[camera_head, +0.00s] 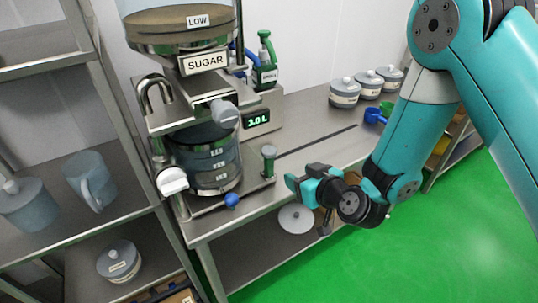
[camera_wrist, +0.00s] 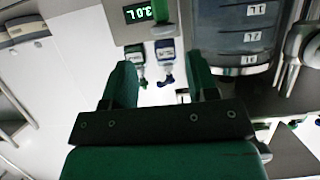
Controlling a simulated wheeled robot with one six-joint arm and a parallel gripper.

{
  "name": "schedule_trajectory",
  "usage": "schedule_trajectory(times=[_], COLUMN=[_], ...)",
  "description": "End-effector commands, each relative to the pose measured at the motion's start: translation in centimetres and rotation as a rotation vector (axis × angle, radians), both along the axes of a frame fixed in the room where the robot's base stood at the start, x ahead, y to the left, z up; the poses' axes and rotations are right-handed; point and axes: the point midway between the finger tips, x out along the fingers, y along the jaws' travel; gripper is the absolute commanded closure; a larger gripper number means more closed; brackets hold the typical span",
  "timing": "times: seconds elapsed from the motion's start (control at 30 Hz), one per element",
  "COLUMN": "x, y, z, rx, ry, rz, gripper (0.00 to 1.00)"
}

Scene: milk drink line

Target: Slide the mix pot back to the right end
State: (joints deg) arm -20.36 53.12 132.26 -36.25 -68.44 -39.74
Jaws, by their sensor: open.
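The mix pot (camera_head: 212,163), a dark see-through vessel with litre labels, stands at the left end of the steel bench under the sugar hopper (camera_head: 186,43). A dark slot (camera_head: 316,140) runs right from it along the bench. In the wrist view the pot (camera_wrist: 228,38) appears upside down at upper right. My gripper (camera_head: 303,180) is in front of the bench's front edge, right of the pot and apart from it. Its green fingers (camera_wrist: 160,82) are spread with nothing between them.
A green display (camera_head: 257,119) reads 3.0 L behind the pot. Green and blue dispensers (camera_head: 264,70) stand at the back. Several lidded jars (camera_head: 345,92) and a blue scoop (camera_head: 374,116) sit at the bench's far right. The bench along the slot looks clear.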

Motion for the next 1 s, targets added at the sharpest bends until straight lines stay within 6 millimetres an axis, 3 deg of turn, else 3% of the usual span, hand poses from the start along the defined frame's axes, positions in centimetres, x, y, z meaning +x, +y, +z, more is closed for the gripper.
schedule_trajectory(times=[0.1,0.7,1.0], x=[1.3,10.1,12.0], y=[1.1,6.9,8.2], z=[0.1,-4.8,-6.0], rx=[0.0,0.002,0.002], ry=[0.0,0.0,0.002], rz=[0.003,0.0,0.001], gripper=[0.47,0.47,0.47])
